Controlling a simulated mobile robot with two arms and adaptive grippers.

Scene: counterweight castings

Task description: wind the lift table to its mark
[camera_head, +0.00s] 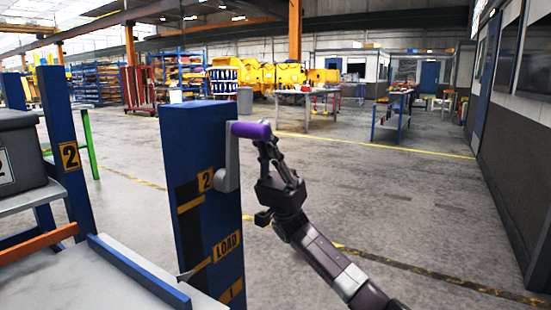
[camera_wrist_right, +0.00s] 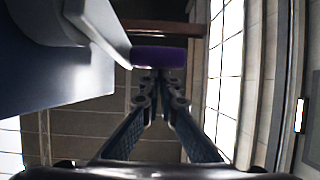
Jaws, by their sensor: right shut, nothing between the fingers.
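A blue post (camera_head: 188,140) stands left of centre in the head view, with plates marked "2", "LOAD" and "1" from top to bottom, and yellow lines on a dark strip. A grey crank arm (camera_head: 228,165) on its right side carries a purple handle (camera_head: 250,130), pointing right; the handle also shows in the right wrist view (camera_wrist_right: 158,57). My right gripper (camera_head: 266,140) is shut and empty, its fingertips close by the handle; contact is unclear. My left gripper is out of view.
A dark grey bin (camera_head: 22,155) sits on a shelf at left, beside another blue post (camera_head: 60,130) marked "2". The floor (camera_head: 400,200) right of the crank is open. Workbenches (camera_head: 393,115) and racks stand far behind.

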